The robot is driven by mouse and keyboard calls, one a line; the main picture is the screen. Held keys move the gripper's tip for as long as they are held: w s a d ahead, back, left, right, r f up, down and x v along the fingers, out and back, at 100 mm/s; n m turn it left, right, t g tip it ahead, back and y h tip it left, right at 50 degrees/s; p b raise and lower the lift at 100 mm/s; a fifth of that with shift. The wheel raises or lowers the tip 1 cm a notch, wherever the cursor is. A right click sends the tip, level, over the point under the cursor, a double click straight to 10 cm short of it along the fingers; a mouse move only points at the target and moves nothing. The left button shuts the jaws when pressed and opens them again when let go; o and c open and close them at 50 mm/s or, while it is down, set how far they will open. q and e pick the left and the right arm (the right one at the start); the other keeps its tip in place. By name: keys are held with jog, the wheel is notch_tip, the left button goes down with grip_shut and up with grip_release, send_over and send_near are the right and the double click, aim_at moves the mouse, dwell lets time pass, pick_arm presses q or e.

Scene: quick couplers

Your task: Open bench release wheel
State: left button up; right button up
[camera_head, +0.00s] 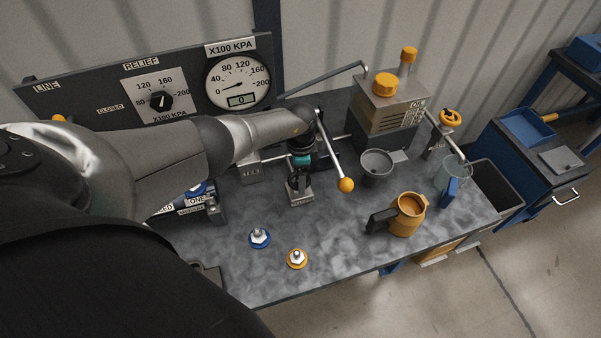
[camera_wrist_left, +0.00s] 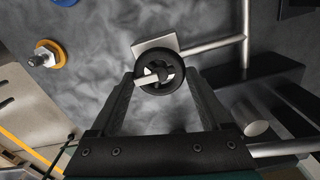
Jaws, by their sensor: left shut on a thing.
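In the left wrist view the release wheel (camera_wrist_left: 175,90) is a small black handwheel with spokes and a pale bar across its middle. My left gripper (camera_wrist_left: 159,84) is shut on its rim, one finger on each side. In the head view my left arm reaches over the bench from the left, and my left gripper (camera_head: 299,184) points down at a small grey block (camera_head: 302,200); the wheel is mostly hidden there. The gauge (camera_head: 238,82) on the back panel has a digital display showing 0. My right gripper is not in view.
A lever with an orange ball (camera_head: 346,185) stands close right of my gripper. A grey cup (camera_head: 376,167), an orange jug (camera_head: 407,214) and an oil unit (camera_head: 385,108) are farther right. Blue (camera_head: 259,238) and orange (camera_head: 297,259) fittings stand on the clear front of the bench (camera_head: 340,235).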

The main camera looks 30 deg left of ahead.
pick_arm(q)
jog(key=shift+w+a+r, duration=0.1)
dwell(0.5)
jog(key=o, duration=1.2)
jog(key=shift+r+p, duration=0.4)
jog(key=shift+r, duration=0.05)
notch_tip(320, 180, up, 6)
jog(key=shift+r+p, duration=0.2)
jog(key=shift+p, duration=1.05)
notch_tip(320, 180, up, 8)
jog(key=shift+f, duration=0.1)
